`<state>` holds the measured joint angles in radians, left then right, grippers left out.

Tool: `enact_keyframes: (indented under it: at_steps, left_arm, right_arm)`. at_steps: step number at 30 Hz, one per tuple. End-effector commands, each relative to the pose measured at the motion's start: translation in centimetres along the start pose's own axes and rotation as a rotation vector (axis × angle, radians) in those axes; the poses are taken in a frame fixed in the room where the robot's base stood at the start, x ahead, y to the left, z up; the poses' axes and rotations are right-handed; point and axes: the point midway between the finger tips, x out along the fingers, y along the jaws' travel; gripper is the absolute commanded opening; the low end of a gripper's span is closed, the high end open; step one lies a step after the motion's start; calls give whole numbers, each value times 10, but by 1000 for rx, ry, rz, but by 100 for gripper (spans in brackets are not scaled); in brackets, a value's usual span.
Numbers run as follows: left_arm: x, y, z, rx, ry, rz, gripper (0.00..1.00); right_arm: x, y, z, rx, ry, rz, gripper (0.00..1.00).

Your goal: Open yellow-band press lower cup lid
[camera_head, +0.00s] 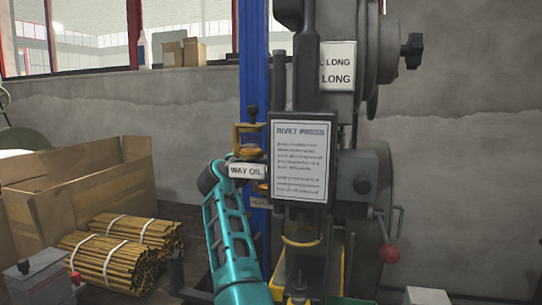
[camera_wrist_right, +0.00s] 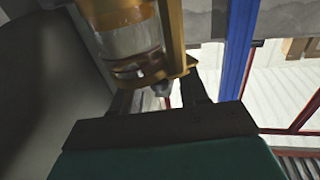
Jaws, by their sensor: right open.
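The rivet press (camera_head: 302,160) stands in the middle of the head view, with a yellow curved band (camera_head: 302,242) low on its front. A brass-framed oil cup (camera_head: 249,141) with a dark knob on top sits at its left, above the "WAY OIL" label (camera_head: 247,170). In the right wrist view, a glass cup in a gold frame (camera_wrist_right: 128,40) is close, its end plate toward the fingers. My right gripper (camera_wrist_right: 160,97) is open there, its fingers either side of a small dark part at that plate; contact is unclear. I cannot tell which cup this is. My left gripper is out of view.
A blue post (camera_head: 254,60) stands behind the cup. A wooden crate (camera_head: 105,185) and bundled rods (camera_head: 112,262) lie at left. A red-knobbed lever (camera_head: 389,252) sticks out at the press's right. Bare wall and floor lie further right.

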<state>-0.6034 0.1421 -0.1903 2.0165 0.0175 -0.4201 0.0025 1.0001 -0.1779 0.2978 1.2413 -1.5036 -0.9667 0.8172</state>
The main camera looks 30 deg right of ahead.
Motion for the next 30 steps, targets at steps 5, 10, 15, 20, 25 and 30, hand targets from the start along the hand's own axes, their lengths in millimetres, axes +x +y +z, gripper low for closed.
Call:
enact_keyframes:
  at_steps: [5,10,15,20,25,30]
  left_arm:
    - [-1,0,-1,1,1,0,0]
    - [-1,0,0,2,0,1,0]
    - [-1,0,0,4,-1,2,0]
    - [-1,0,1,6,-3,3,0]
    - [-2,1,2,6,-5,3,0]
    - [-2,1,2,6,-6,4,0]
  right_arm:
    - [17,0,0,-1,0,0,44]
    - [19,0,0,1,0,-1,44]
    - [19,0,0,0,0,-1,40]
    - [19,0,0,0,-1,-1,24]
    - [19,0,0,0,-1,-1,8]
    - [19,0,0,0,-1,-1,0]
